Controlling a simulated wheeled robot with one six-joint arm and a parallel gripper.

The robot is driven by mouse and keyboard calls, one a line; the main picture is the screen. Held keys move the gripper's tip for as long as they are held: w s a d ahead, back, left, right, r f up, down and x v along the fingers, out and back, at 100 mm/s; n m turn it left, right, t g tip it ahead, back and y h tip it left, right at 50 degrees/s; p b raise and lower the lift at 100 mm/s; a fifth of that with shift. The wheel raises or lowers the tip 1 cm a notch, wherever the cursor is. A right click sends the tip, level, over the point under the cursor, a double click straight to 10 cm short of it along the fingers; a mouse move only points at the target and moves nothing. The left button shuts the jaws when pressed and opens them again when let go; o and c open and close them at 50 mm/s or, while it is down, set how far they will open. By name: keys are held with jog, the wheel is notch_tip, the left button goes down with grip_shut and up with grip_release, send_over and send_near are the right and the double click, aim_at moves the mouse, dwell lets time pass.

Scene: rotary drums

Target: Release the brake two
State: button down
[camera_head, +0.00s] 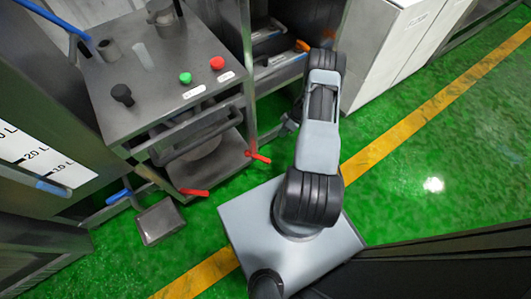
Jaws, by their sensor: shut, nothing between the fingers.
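A grey metal cart (150,75) stands at the upper left. Two red levers show low on it, likely its brakes: one at the front corner (194,192) and one at the right corner (258,156). I cannot tell which is brake two. My gripper (287,126) is small and dark, partly hidden by my arm, just right of the right red lever. It looks shut and holds nothing. It appears apart from that lever, though the depth is hard to judge.
The cart top has a green button (185,78), a red button (217,63) and a black knob (122,94). A grey pedal-like box (159,222) lies on the green floor. A white cabinet (385,45) stands behind my arm. The floor at right is clear.

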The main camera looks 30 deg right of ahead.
aim_at(257, 157)
jog(key=shift+s+d, duration=0.1)
jog(key=s+a+f+b, duration=0.2)
jog(key=a+f+b, duration=0.2)
jog(key=a+f, duration=0.4)
jog(key=shift+a, duration=0.65)
jog(key=shift+s+a, duration=0.1)
jog(key=shift+s, duration=0.05)
